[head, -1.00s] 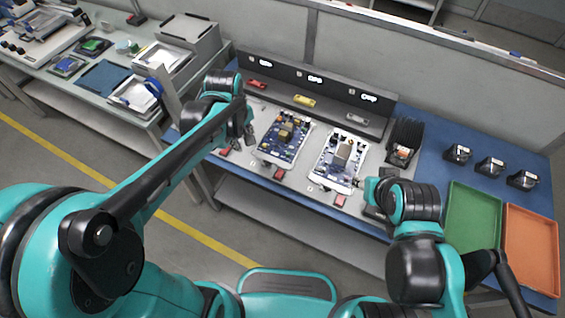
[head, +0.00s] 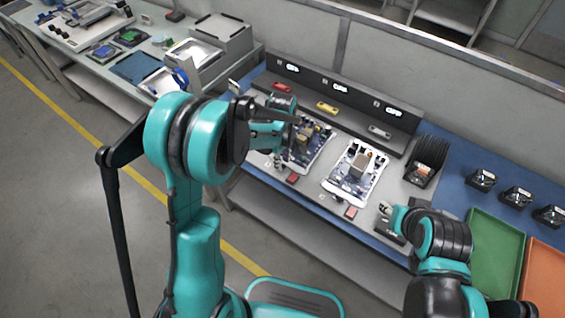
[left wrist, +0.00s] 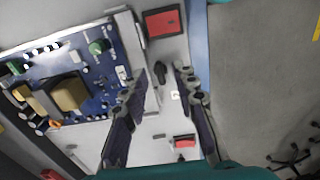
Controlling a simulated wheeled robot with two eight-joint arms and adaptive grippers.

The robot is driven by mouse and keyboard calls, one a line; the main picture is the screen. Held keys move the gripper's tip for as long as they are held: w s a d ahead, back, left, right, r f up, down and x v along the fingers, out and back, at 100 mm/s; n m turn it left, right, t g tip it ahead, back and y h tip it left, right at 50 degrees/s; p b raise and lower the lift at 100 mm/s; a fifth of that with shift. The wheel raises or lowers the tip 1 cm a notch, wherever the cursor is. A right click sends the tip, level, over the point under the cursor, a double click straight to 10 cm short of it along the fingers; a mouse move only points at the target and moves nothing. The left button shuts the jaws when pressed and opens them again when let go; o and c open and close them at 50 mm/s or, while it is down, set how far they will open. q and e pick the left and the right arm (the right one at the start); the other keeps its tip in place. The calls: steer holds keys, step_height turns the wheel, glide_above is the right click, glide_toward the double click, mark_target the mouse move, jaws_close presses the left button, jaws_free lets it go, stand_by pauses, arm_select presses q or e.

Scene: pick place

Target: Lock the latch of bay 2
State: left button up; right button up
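My left gripper (head: 279,158) is low at the front of the bay 2 board (head: 312,148); it also shows in the left wrist view (left wrist: 159,76). Its fingers are apart and nothing is held. A small dark latch lever (left wrist: 160,73) lies in line with the gap between the fingertips, beside a label that looks like a 2. I cannot tell whether a finger touches it. The board (left wrist: 75,85) lies to the left in the wrist view. In the head view, the gripper largely hides the latch. My right gripper (head: 387,210) is near the front edge, its fingers unclear.
Red blocks (head: 292,178) line the front of the bays. Another board (head: 357,172) is in bay 3. A black rack (head: 427,160), a green tray (head: 492,250) and an orange tray (head: 545,272) stand to the right. Open floor lies in front of the bench.

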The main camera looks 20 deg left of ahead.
arm_select(q)
steer(key=shift+f, duration=0.2)
jaws_close()
steer(key=shift+m, duration=0.3)
steer(key=m, duration=1.1)
steer(key=shift+m, duration=0.4)
steer(key=m, duration=0.5)
steer(key=shift+b, duration=0.3)
steer(key=shift+m, duration=0.4)
